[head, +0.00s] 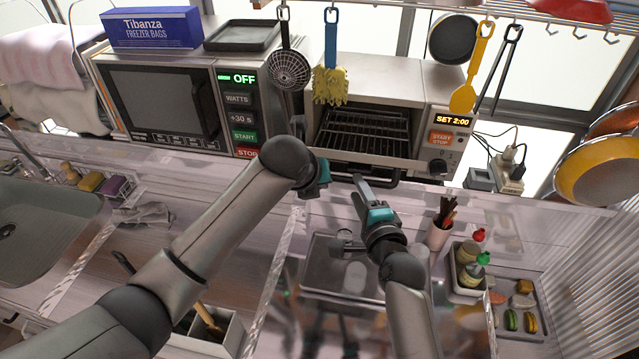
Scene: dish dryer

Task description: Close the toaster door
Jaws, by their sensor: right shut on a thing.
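The toaster (382,77) is a silver toaster oven at the back right of the counter. Its wire rack (365,130) shows through the open front. The toaster door (345,160) is lowered, with a dark handle bar (392,179) along its front edge. My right gripper (361,186) reaches up from below to the handle and is shut on it; the exact contact is hard to see. My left gripper (323,182) is just left of it, near the door's left end. Its fingers are mostly hidden by its wrist.
A microwave (158,98) reading OFF stands left of the toaster. A black strainer (291,70), a yellow duster (330,85) and a yellow spatula (463,98) hang in front of the toaster. A utensil cup (438,235) and a bottle tray (466,280) stand right of my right arm.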

